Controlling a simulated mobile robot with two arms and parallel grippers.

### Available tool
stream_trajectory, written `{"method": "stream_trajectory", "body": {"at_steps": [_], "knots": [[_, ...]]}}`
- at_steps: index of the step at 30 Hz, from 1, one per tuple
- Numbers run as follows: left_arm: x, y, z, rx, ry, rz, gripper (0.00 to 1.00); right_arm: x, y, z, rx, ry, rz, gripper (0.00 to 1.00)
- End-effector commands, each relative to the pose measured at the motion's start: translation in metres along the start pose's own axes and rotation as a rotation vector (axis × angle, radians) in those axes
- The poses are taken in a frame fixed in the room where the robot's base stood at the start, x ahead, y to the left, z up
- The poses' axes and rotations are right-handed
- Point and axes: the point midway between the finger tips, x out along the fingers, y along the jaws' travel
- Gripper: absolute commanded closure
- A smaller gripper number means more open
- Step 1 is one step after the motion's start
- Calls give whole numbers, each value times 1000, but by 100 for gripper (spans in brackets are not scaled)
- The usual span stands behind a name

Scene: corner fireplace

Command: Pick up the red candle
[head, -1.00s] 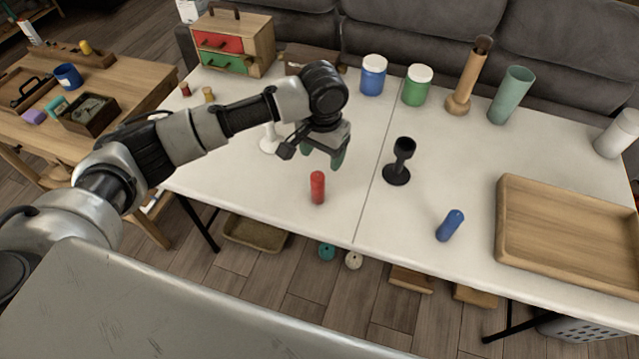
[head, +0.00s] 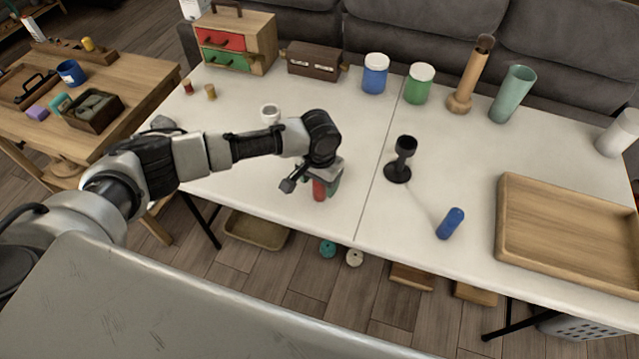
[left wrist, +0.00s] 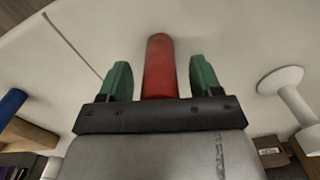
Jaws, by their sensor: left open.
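The red candle (head: 319,190) stands upright on the white table, partly hidden by my left gripper in the head view. My left gripper (head: 326,184) is low over the table at the candle, open. In the left wrist view the red candle (left wrist: 159,66) lies between the two green fingers of my left gripper (left wrist: 160,80), with a gap on each side. My right gripper does not show.
A black candle holder (head: 398,172) and a blue candle (head: 450,223) stand to the right. A wooden tray (head: 504,215) is at the right end. A white holder (head: 270,113) stands behind my arm. The front edge is near the candle.

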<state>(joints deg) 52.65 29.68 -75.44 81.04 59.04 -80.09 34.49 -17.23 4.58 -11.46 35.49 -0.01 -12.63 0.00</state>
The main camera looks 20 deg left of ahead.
Motion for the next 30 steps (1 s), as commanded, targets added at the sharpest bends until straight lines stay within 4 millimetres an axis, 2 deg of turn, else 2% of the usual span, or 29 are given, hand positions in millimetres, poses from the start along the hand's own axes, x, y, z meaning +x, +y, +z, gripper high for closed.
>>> {"method": "stream_trajectory", "body": {"at_steps": [4, 15, 23, 30], "knots": [[0, 0, 0, 1, 0, 0, 36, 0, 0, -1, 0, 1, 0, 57], [0, 0, 0, 0, 0, 0, 90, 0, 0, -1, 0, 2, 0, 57], [-2, 0, 0, 0, 0, 0, 90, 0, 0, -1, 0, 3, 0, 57], [-23, 0, 0, 0, 2, 0, 90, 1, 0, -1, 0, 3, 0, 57]]}}
